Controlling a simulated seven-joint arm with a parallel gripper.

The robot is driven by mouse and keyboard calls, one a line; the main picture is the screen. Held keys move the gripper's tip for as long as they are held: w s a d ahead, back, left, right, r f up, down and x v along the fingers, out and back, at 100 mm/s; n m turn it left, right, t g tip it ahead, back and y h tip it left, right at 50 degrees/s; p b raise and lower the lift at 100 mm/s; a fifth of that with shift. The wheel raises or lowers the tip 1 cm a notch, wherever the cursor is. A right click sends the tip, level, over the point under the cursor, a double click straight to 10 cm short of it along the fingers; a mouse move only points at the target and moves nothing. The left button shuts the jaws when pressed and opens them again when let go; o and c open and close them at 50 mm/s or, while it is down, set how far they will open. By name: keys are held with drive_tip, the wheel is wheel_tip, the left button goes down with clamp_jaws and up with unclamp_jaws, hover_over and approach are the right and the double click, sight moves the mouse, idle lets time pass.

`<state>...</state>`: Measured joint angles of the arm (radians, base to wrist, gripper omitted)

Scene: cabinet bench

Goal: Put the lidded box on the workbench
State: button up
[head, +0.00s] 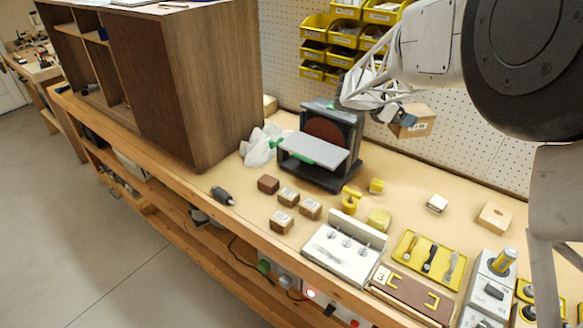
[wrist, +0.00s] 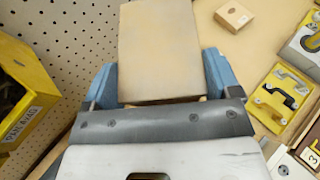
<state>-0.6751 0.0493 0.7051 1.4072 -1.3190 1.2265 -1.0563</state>
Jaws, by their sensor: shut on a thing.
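A tan lidded box (head: 412,124) with a small label on its side hangs in the air in the head view, in front of the pegboard. My gripper (head: 400,114) is shut on it. In the wrist view, the plain flat face of the box (wrist: 158,45) sits between the two blue fingers of my gripper (wrist: 160,82). The lid's seam cannot be made out. The workbench (head: 405,197) has a light wooden top and lies below the box, with a gap between them.
A disc sander (head: 325,145) stands left of the box, beside a brown cabinet (head: 190,85). Yellow bins (head: 343,35) hang on the pegboard. Small wooden blocks (head: 288,197), a yellow tool tray (head: 428,260) and a holed block (head: 495,217) lie on the bench. Bare bench shows right of the sander.

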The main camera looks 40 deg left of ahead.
drive_tip(key=s+a+r+n+t+y, duration=0.1)
drive_tip(key=s+a+n+y, duration=0.15)
drive_tip(key=s+a, duration=0.75)
drive_tip(key=s+a+r+n+t+y, duration=0.25)
drive_tip(key=s+a, duration=0.45)
drive_tip(key=a, duration=0.6)
drive_tip(key=s+a+f+n+y, duration=0.1)
drive_tip(key=s+a+f, duration=0.3)
drive_tip(key=s+f, duration=0.6)
drive_tip(key=s+a+f+n+y, duration=0.2)
drive_tip(key=s+a+f+y, duration=0.1)
drive_tip(key=s+f, duration=0.8)
drive_tip(key=shift+a, duration=0.45)
drive_tip(key=shift+w+a, duration=0.15)
drive_tip(key=w+a+f, duration=0.1)
drive_tip(key=w+a, duration=0.6)
drive_tip(key=a, duration=0.6)
drive_tip(key=shift+w+a+f, duration=0.2)
drive_tip(key=shift+w+a, duration=0.1)
drive_tip(key=shift+w, duration=0.1)
drive_tip(key=shift+f, duration=0.15)
drive_tip(key=shift+f, duration=1.6)
drive_tip(key=shift+f, duration=0.15)
